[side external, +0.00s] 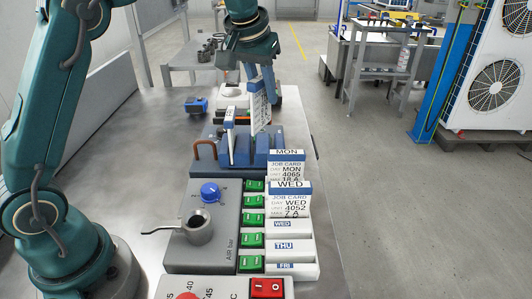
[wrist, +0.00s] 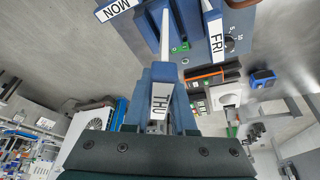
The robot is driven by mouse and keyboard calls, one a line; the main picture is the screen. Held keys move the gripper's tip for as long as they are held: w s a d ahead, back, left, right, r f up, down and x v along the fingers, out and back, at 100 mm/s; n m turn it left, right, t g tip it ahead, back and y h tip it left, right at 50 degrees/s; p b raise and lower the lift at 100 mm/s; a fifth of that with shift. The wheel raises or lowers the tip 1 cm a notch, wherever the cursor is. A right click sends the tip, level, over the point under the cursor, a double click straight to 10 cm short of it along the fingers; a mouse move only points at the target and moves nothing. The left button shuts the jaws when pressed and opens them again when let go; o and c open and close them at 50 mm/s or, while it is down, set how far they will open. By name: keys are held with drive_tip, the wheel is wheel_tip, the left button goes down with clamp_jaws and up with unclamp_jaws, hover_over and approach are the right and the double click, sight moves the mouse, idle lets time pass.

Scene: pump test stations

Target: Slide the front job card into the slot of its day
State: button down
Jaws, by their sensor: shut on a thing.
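My gripper (side external: 262,82) is shut on the THU job card (wrist: 160,100), a white card with a blue header. This card (side external: 259,108) stands upright over the blue card holder (side external: 266,157) at the far end of the bench; I cannot tell if its lower edge is clear of the holder. Another card (side external: 229,128) stands in the holder to its left. The white day rack (side external: 305,250) carries a MON card (side external: 287,168) and a WED card (side external: 290,200). The THU label (side external: 284,245) is in view, with no card above it.
A brown handle (side external: 205,149) stands left of the holder. The floor right of the bench is open.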

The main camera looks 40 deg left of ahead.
drive_tip(key=s+d+r+m+g+h, duration=0.1)
drive_tip(key=s+d+m+h, duration=0.1)
drive_tip(key=s+d+m, duration=0.55)
drive_tip(key=s+d+r+m+h, duration=0.1)
drive_tip(key=s+d+m+h, duration=0.3)
drive_tip(key=d, duration=0.7)
drive_tip(key=shift+m+y, duration=0.35)
drive_tip(key=shift+y, duration=0.45)
drive_tip(key=shift+w+a+f, duration=0.1)
drive_tip(key=shift+w+f, duration=0.1)
drive_tip(key=shift+f, duration=2.15)
drive_tip(key=shift+w+a+f, duration=0.1)
drive_tip(key=shift+w+f, duration=0.15)
drive_tip(key=shift+f, duration=2.15)
drive_tip(key=shift+w+a+f, duration=0.1)
drive_tip(key=shift+w+f, duration=0.1)
drive_tip(key=shift+f, duration=2.15)
drive_tip(key=c, duration=0.7)
unclamp_jaws()
drive_tip(key=shift+o, duration=0.2)
